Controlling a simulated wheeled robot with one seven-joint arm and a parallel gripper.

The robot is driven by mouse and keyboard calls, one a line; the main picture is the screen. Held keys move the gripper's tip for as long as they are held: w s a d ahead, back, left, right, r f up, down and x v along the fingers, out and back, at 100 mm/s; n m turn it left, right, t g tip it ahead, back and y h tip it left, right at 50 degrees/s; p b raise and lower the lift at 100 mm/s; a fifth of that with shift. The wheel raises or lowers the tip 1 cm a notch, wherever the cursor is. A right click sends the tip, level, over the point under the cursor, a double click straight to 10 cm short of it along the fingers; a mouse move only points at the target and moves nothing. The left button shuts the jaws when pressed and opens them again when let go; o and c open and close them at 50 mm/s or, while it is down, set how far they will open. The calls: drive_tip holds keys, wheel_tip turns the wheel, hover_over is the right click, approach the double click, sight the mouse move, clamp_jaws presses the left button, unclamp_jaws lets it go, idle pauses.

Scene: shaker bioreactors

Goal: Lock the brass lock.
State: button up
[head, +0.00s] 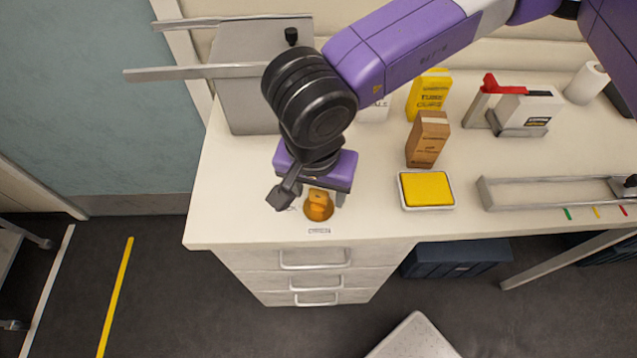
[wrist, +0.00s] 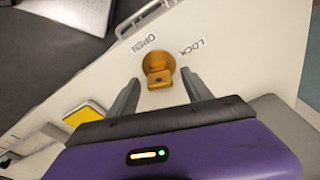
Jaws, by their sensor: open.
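The brass lock (head: 318,206) is a round brass plate with a raised turning piece, set in the white counter top near its front edge. In the wrist view the brass lock (wrist: 158,70) lies just beyond the fingertips, with an "OPEN" label (wrist: 144,43) on its left and a "LOCK" label (wrist: 192,47) on its right. The turning piece points toward my gripper. My gripper (wrist: 162,90) is open, its two fingers on either side of the turning piece with gaps showing. In the head view my gripper (head: 312,197) is over the lock and partly hides it.
A yellow sponge in a white tray (head: 427,190), a brown carton (head: 428,139) and a yellow carton (head: 429,95) stand to the right. A grey metal box (head: 238,90) stands behind on the left. Drawers (head: 315,258) are below the counter's front edge.

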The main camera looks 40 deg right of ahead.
drive_tip(key=shift+c, duration=0.5)
clamp_jaws()
drive_tip(key=shift+f+b, duration=0.35)
drive_tip(key=shift+b, duration=0.4)
drive_tip(key=shift+f+b, duration=0.1)
drive_tip(key=shift+b, duration=0.25)
drive_tip(key=shift+s+n+b, duration=0.1)
drive_tip(key=shift+n+b, duration=1.05)
drive_tip(key=shift+n, duration=0.45)
drive_tip(key=shift+n+y, duration=0.3)
drive_tip(key=shift+n, duration=0.2)
